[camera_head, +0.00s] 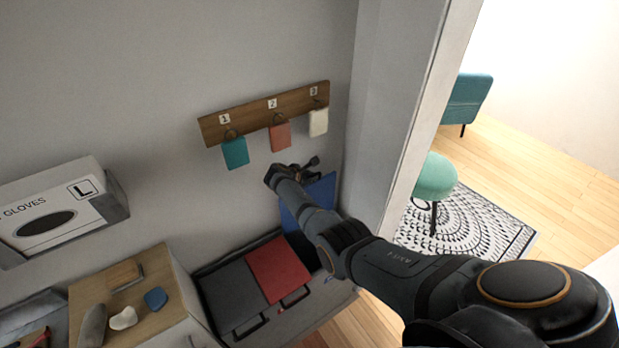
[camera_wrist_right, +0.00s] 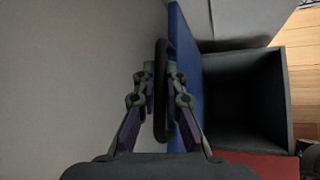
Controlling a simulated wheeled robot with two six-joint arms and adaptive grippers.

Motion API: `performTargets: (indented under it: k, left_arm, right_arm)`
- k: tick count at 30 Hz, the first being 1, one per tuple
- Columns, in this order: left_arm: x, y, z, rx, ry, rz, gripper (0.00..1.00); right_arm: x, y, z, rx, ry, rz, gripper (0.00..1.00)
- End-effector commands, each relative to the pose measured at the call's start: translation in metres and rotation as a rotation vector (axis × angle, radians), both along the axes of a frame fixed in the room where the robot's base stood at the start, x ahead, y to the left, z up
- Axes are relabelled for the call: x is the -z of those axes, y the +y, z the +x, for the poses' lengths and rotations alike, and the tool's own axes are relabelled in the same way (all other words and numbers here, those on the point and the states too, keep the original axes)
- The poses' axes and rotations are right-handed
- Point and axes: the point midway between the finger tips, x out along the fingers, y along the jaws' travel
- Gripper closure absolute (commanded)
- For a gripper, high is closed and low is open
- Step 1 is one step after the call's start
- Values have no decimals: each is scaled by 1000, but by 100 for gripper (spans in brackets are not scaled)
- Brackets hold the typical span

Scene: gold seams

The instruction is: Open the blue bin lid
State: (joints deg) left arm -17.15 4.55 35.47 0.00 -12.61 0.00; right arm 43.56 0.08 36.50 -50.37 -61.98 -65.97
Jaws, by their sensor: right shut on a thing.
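The blue bin lid (camera_head: 322,193) stands raised, near upright, at the right end of the bin row by the wall. In the right wrist view the lid (camera_wrist_right: 184,65) shows nearly edge-on, with a dark handle (camera_wrist_right: 160,75) on its left side. The open bin (camera_wrist_right: 243,100) beside it is a dark hollow, and its inside looks empty. My right gripper (camera_head: 308,166) is up at the lid; in the wrist view its fingers (camera_wrist_right: 160,95) are shut on the handle, one on each side. My arm hides part of the lid and bin in the head view. My left gripper is not in view.
The red lid (camera_head: 276,268) and grey lid (camera_head: 234,294) lie closed beside it. A wall rack (camera_head: 250,112) with three hanging tags is above. A wooden cabinet (camera_head: 172,285) and glove box (camera_head: 62,205) are left. A wall corner (camera_head: 425,90) stands right.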

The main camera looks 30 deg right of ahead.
Motion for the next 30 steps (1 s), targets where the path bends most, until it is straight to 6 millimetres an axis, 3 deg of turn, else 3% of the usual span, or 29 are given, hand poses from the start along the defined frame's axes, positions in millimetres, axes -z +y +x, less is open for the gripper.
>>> performTargets:
  k: [6, 7, 12, 23, 30]
  left_arm:
    - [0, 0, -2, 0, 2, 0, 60]
    - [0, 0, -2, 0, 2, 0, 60]
    - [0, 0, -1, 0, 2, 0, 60]
    - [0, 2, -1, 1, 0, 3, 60]
    - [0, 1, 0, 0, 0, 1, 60]
  right_arm:
    - [-1, 0, 1, 0, -3, 0, 100]
    - [-1, 0, 1, 0, -3, 0, 88]
    - [-1, 0, 0, 0, -1, 0, 66]
    - [-1, 2, -1, 0, -1, 1, 66]
    - [-22, 26, -12, -2, -5, 4, 66]
